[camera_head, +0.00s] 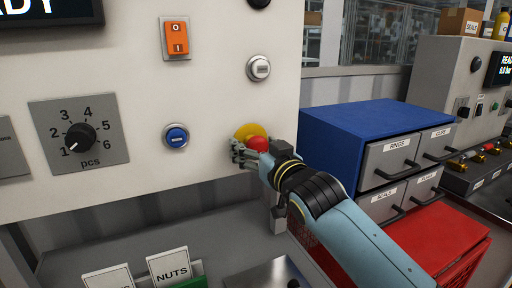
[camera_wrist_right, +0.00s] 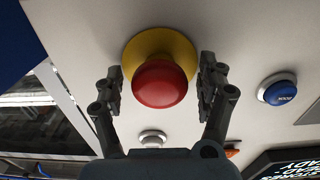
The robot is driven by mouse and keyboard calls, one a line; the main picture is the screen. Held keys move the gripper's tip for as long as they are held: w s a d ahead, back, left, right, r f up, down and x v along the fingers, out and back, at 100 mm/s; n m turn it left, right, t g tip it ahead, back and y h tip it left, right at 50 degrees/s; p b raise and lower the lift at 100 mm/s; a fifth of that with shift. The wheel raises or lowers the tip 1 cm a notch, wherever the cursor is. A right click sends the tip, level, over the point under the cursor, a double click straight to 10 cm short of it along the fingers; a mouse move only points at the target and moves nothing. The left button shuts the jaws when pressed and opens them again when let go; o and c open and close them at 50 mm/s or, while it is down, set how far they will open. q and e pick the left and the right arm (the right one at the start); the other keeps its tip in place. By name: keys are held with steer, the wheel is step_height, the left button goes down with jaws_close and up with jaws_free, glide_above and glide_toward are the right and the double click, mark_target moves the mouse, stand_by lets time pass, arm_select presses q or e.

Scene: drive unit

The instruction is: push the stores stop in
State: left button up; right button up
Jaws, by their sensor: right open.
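The stores stop is a red mushroom button (camera_head: 258,144) on a yellow round base (camera_head: 244,131), low on the right of the pale panel in the head view. In the right wrist view the red button (camera_wrist_right: 160,84) and its yellow collar (camera_wrist_right: 172,42) show large. My right gripper (camera_head: 240,152) is at the button, and part of the button is hidden behind it. In the wrist view the right gripper's (camera_wrist_right: 160,82) two fingers stand open, one on each side of the red button. I cannot tell whether they touch it. My left gripper is not in view.
The panel also has a blue button (camera_head: 176,137), a white button (camera_head: 259,68), an orange switch (camera_head: 177,39) and a dial (camera_head: 80,136). A blue drawer cabinet (camera_head: 350,130) and a red crate (camera_head: 455,243) stand right of the panel, close to my arm. A NUTS label (camera_head: 170,268) stands below.

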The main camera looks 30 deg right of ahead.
steer(key=shift+s, duration=0.1)
steer(key=shift+s, duration=0.2)
steer(key=s, duration=1.1)
steer(key=shift+s+a, duration=0.25)
steer(key=shift+a, duration=0.1)
